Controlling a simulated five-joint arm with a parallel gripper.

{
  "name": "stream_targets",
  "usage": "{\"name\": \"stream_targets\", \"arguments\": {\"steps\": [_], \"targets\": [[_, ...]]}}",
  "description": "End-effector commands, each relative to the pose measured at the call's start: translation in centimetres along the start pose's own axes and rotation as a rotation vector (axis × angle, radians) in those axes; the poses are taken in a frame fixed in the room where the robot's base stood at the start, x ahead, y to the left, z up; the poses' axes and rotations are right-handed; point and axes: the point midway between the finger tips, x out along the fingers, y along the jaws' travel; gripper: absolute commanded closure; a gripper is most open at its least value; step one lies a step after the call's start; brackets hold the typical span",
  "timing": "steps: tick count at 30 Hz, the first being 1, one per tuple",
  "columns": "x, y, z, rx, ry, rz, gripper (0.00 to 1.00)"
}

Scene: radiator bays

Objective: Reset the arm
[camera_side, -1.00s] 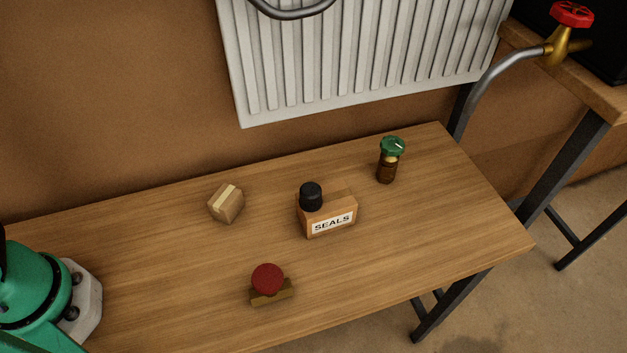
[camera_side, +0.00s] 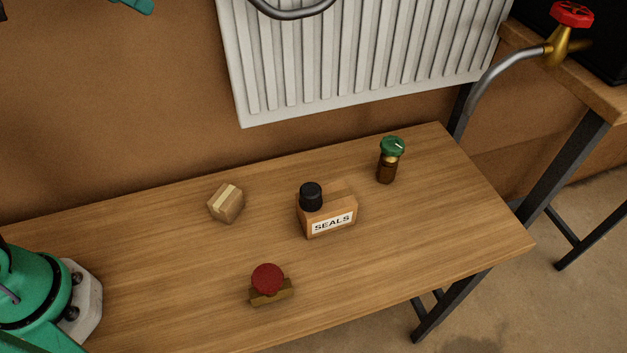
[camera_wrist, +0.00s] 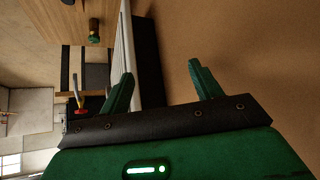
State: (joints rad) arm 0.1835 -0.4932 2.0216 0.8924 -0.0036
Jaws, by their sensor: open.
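My gripper (camera_wrist: 160,70) is open and empty in the wrist view. Its two green fingers stand apart with nothing between them, and behind the gap are the radiator's edge and brown wall. In the side view, only a green piece of my arm (camera_side: 135,5) shows at the top left edge, high above the bench. My fingertips are not clearly visible there. My green base is at the lower left.
The wooden bench (camera_side: 160,260) holds a small taped box (camera_side: 226,204), a SEALS box (camera_side: 340,215), a black-capped part (camera_side: 311,197), a red-topped part (camera_side: 267,279) and a green-topped valve (camera_side: 391,150). A white radiator (camera_side: 350,65) hangs behind. A red-handled tap (camera_side: 571,14) is at right.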

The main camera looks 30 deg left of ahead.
Motion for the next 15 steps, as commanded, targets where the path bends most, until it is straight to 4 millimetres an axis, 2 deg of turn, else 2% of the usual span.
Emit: {"name": "stream_targets", "arguments": {"steps": [1, 9, 12, 15], "targets": [[0.3, -0.7, 1.8, -0.016, -0.022, -0.014, 0.36], [2.1, -3.2, 11.4, -0.092, -0.143, -0.072, 0.36], [2.7, -3.7, 14.4, -0.116, -0.180, -0.087, 0.36], [3.0, -4.0, 16.6, -0.134, -0.206, -0.098, 0.36]]}}
